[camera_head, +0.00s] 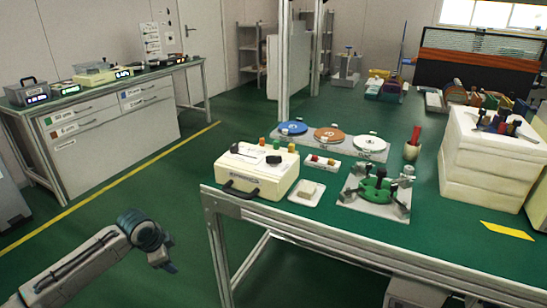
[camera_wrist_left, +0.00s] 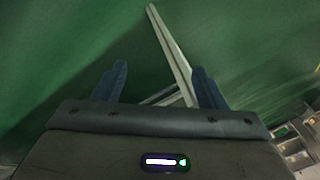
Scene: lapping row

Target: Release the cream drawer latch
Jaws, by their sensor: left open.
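A cream box (camera_head: 257,170) with several coloured and black knobs on top stands at the near left corner of the green-topped bench. A dark handle (camera_head: 240,191) sits low on its front face. I cannot make out a separate drawer latch. My left gripper (camera_head: 163,263) is low over the floor, left of the bench and well apart from the box. In the left wrist view its two blue fingers (camera_wrist_left: 160,85) are spread and empty, above green floor and a pale metal bar (camera_wrist_left: 172,52). My right gripper is not in view.
A small white dish (camera_head: 307,193) and a green fixture (camera_head: 377,188) sit right of the box.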

